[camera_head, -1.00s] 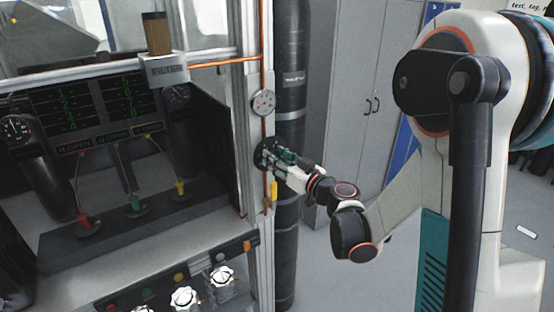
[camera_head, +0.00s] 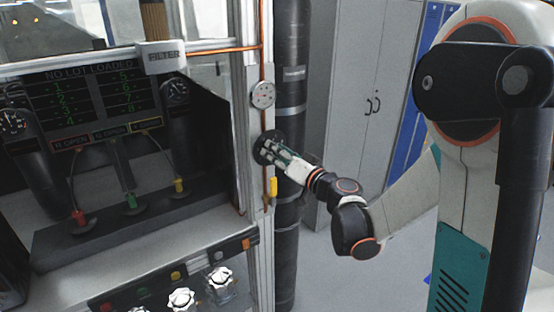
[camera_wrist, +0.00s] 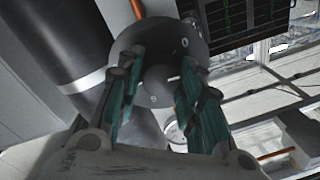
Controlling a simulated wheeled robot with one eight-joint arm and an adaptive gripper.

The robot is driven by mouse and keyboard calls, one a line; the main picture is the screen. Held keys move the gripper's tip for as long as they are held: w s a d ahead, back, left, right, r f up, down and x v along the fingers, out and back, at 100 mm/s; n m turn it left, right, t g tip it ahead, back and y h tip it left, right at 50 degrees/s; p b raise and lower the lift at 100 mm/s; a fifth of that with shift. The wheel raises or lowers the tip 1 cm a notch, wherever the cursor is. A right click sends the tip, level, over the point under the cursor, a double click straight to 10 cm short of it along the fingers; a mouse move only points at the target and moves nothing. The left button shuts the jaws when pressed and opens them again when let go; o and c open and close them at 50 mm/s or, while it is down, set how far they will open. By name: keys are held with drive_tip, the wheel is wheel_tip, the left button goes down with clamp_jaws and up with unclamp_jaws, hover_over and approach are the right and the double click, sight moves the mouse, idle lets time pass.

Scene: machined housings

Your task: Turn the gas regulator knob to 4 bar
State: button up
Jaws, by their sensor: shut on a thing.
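The regulator knob (camera_head: 259,148) is a dark round part on the cabinet's right-hand post, mostly hidden behind my gripper (camera_head: 271,152) in the head view. The pressure gauge (camera_head: 263,95), with a pale dial, sits just above it; its reading is too small to tell. In the wrist view my gripper (camera_wrist: 160,66) has its two green-lined fingers on either side of the dark knob (camera_wrist: 161,90), shut on it. A wider dark disc lies behind the knob's middle.
A yellow handle (camera_head: 273,187) hangs just below my gripper. A copper pipe (camera_head: 215,52) runs along the frame and down the post. A dark cylinder (camera_head: 291,100) stands close behind. Several clear knobs (camera_head: 181,299) line the lower panel. Grey lockers (camera_head: 358,80) stand beyond.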

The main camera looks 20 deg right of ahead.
drive_tip(key=m+b, duration=0.2)
drive_tip(key=m, duration=0.3)
drive_tip(key=shift+f+m+t+b, duration=0.15)
drive_tip(key=shift+m+t+b, duration=0.15)
drive_tip(key=shift+m+b, duration=0.1)
drive_tip(key=m+b, duration=0.1)
drive_tip(key=m, duration=0.5)
drive_tip(key=shift+a+h+b, duration=0.1)
drive_tip(key=shift+h+b, duration=0.2)
drive_tip(key=shift+b, duration=0.05)
drive_tip(key=shift+m, duration=0.4)
drive_tip(key=o, duration=1.1)
drive_tip(key=shift+c, duration=0.2)
drive_tip(key=shift+s, duration=0.1)
drive_tip(key=v, duration=1.1)
drive_tip(key=shift+s, duration=0.4)
